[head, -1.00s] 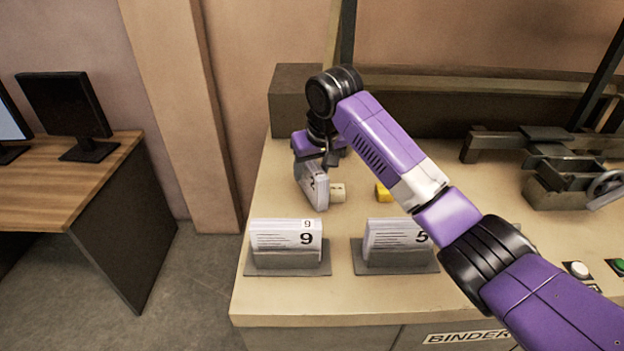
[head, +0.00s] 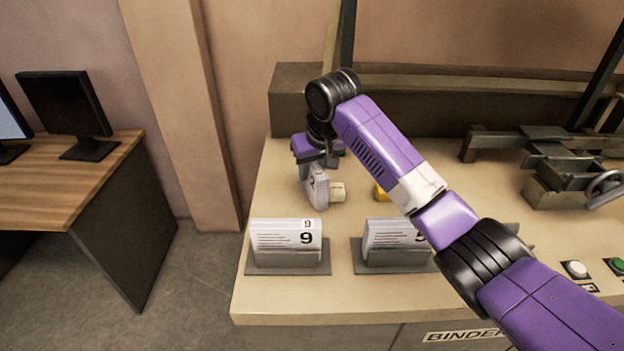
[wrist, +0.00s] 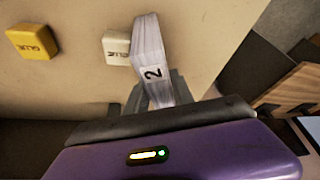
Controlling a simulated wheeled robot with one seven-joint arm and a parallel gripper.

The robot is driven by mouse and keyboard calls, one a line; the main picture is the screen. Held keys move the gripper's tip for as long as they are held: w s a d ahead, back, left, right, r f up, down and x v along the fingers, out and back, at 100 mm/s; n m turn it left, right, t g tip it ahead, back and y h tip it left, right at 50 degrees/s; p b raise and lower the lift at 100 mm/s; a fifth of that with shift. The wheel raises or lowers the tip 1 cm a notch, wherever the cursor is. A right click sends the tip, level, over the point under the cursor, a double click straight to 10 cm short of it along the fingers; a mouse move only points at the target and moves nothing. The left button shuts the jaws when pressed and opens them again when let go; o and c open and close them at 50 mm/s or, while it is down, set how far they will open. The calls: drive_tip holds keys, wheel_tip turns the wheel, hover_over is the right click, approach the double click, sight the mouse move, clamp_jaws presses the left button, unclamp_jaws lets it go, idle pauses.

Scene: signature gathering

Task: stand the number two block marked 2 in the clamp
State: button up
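The number two block (head: 317,188) is a white, page-like block at the back left of the bench; its "2" shows clearly in the wrist view (wrist: 153,72). My gripper (head: 322,162) points down over it. In the wrist view the grey fingers (wrist: 158,90) lie against both sides of the block and look shut on it. In the head view the block's lower end is close to the bench; I cannot tell whether it touches. The clamp (head: 565,180), a dark metal device with a handwheel, stands at the right and shows no block in it.
A white glue block (wrist: 116,47) is right beside the held block, and a yellow one (wrist: 32,42) is farther off. Buttons (head: 576,268) sit at the right.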

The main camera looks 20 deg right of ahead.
clamp_jaws()
drive_tip(key=shift+r+b, duration=0.2)
drive_tip(key=shift+b, duration=0.1)
